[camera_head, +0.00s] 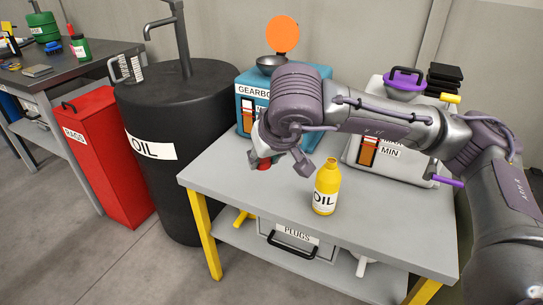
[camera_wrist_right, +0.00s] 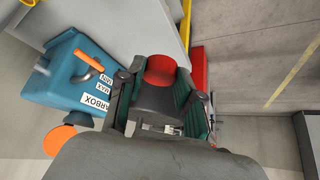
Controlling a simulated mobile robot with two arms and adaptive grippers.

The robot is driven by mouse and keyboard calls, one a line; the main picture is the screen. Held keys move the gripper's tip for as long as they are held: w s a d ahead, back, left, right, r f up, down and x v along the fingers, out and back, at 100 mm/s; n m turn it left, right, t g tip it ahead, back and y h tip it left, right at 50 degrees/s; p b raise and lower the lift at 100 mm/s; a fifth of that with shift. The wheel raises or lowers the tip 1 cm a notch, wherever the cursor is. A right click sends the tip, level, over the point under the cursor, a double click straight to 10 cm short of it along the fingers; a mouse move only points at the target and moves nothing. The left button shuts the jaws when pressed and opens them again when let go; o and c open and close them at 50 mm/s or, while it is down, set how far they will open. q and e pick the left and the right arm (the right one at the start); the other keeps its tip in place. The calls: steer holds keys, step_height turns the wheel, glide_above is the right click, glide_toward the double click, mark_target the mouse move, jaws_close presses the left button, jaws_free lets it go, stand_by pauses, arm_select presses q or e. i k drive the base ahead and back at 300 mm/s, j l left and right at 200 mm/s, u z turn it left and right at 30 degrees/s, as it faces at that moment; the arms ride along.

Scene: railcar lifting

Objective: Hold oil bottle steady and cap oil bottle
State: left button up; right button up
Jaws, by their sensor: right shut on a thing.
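The yellow oil bottle (camera_head: 325,196) stands upright on the grey table (camera_head: 225,175), its label facing me and no cap visible on its neck. My right gripper (camera_head: 268,160) is shut on a small red cap (camera_head: 263,164), left of the bottle and apart from it. The red cap also shows between the two fingers in the right wrist view (camera_wrist_right: 160,70). The arm hides part of the gripper in the head view. The bottle cannot be made out in the wrist view. My left gripper is not in view.
A teal gearbox (camera_head: 243,100) and a light grey unit (camera_head: 353,150) stand at the table's back. A black oil drum (camera_head: 180,190) and a red rags bin (camera_head: 105,165) stand to the left. The front left tabletop is clear.

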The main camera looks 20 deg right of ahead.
mark_target(328, 179)
steer(key=k+l+z, duration=0.1)
steer(key=l, duration=0.55)
steer(key=k+l, duration=0.1)
steer(key=l, duration=0.6)
steer(key=z, duration=0.05)
